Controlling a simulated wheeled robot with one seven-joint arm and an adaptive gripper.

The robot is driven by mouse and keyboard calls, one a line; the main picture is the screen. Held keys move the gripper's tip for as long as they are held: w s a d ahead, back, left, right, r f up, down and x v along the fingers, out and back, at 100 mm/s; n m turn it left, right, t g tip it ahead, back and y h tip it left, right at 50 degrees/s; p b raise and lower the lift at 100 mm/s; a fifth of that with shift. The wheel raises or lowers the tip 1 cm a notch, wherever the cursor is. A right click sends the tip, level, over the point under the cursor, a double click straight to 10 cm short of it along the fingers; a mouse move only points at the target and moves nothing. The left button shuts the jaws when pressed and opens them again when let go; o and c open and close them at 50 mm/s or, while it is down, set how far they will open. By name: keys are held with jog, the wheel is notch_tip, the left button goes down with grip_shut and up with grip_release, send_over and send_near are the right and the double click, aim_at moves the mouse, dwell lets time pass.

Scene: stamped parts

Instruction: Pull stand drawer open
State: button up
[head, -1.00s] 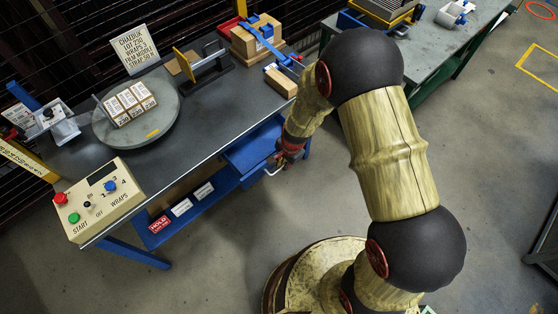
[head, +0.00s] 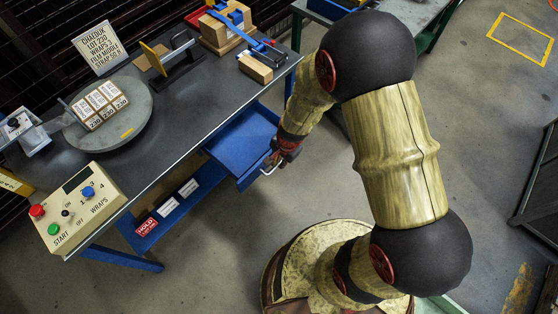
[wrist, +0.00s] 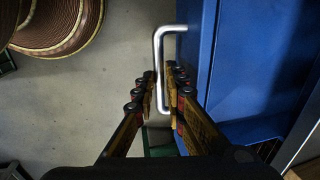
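The stand's blue drawer (head: 236,143) is pulled out from under the workbench top, and its inside shows in the head view.
The bench (head: 190,103) carries a turntable (head: 135,125) with labelled boxes, a control box (head: 80,208) and cardboard blocks. A blue lower shelf (head: 170,207) holds labelled packs. A second bench (head: 425,15) stands at top right. The floor (head: 215,255) in front is open.

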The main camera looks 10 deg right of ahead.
jog(key=shift+o, duration=0.4)
notch_tip(320, 180, up, 12)
jog(key=s+d, duration=0.1)
jog(key=shift+s+d, duration=0.15)
jog(key=shift+s, duration=0.25)
jog(key=shift+f, duration=0.1)
dwell(0.3)
jog(key=s+r+n+g, duration=0.2)
jog(key=s+r+n, duration=0.1)
jog(key=s+n, duration=0.3)
jog(key=s+d+r+n+t, duration=0.1)
jog(key=s+d+r+t, duration=0.1)
jog(key=r, duration=0.6)
jog(key=s+d+r+n+t, duration=0.1)
jog(key=s+r+n+t, duration=0.1)
jog(key=r, duration=0.7)
jog(key=s+d+r+n+t+h, duration=0.1)
jog(key=s+d+r+n, duration=0.1)
jog(key=r, duration=0.6)
jog(key=shift+s+d+r+t+p, duration=0.2)
jog(key=shift+s+d+t+p, duration=0.15)
jog(key=shift+s, duration=0.45)
